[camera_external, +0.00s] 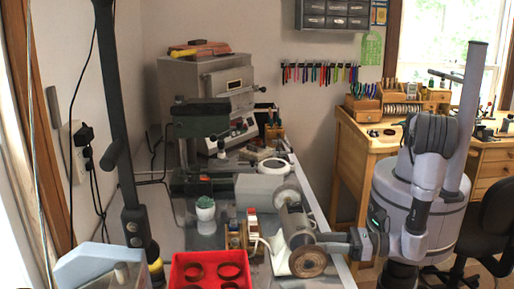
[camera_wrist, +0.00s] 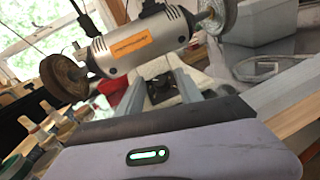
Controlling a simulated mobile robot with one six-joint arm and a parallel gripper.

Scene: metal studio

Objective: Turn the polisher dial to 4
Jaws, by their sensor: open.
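The polisher (camera_external: 297,226) is a silver motor with a round wheel at each end, standing on the bench near its right edge. In the wrist view the polisher (camera_wrist: 145,43) spans the top, with an orange label on its body. My gripper (camera_external: 326,241) reaches in from the right, at the polisher's right side. In the wrist view my gripper (camera_wrist: 162,76) is open, its two grey fingers pointing at the polisher's base. A dark part (camera_wrist: 161,90), possibly the dial, shows between the fingers. Its markings and setting cannot be read, and I cannot tell whether the fingers touch it.
A red tray (camera_external: 178,276) with round holes stands at the front of the bench. The near wheel (camera_external: 308,262) is close to my gripper. A wooden workbench (camera_external: 352,140) stands behind my arm.

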